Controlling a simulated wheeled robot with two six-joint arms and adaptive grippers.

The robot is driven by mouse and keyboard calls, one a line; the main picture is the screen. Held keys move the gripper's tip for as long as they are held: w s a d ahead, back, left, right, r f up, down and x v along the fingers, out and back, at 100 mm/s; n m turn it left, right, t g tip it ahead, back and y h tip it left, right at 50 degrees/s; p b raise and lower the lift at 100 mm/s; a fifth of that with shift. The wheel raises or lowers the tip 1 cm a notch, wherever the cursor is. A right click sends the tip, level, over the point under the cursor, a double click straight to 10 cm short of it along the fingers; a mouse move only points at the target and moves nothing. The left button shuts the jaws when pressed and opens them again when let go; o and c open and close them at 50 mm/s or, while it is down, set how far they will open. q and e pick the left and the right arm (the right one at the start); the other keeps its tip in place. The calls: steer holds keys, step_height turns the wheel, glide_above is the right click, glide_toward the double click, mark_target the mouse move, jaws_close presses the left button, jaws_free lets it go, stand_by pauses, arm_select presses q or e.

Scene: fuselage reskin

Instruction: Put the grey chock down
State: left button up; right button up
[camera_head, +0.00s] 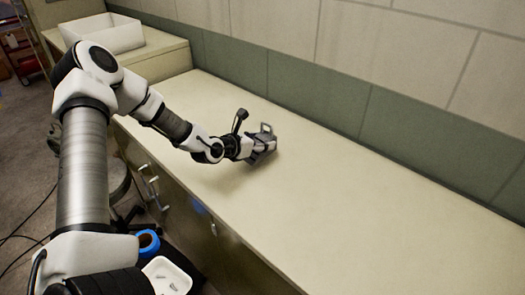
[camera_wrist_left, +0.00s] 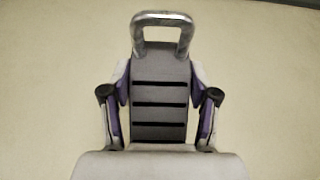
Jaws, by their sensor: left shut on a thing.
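The grey chock (camera_wrist_left: 160,82) is a ribbed block with dark slots and a metal loop handle at its far end. My left gripper (camera_wrist_left: 160,105) is shut on it, with one finger on each side. In the head view the left gripper (camera_head: 261,147) holds the chock (camera_head: 266,131) over the middle of the long pale counter (camera_head: 350,220). I cannot tell for certain whether the chock touches the counter. My right gripper is not in view.
A white bin (camera_head: 103,35) stands on the raised section at the back left. The wall runs along the counter's far side. The counter to the right is clear. A white tray with small parts (camera_head: 167,275) and a blue roll (camera_head: 147,243) are below the front edge.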

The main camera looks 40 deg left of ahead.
arm_select(q)
steer(key=shift+w+a, duration=0.6)
steer(key=shift+w, duration=0.2)
steer(key=f, duration=0.3)
steer(key=shift+w+f, duration=0.25)
steer(key=shift+f, duration=0.1)
steer(key=shift+s, duration=0.1)
steer(key=shift+f, duration=0.15)
steer(key=o, duration=1.4)
steer(key=shift+o, duration=0.2)
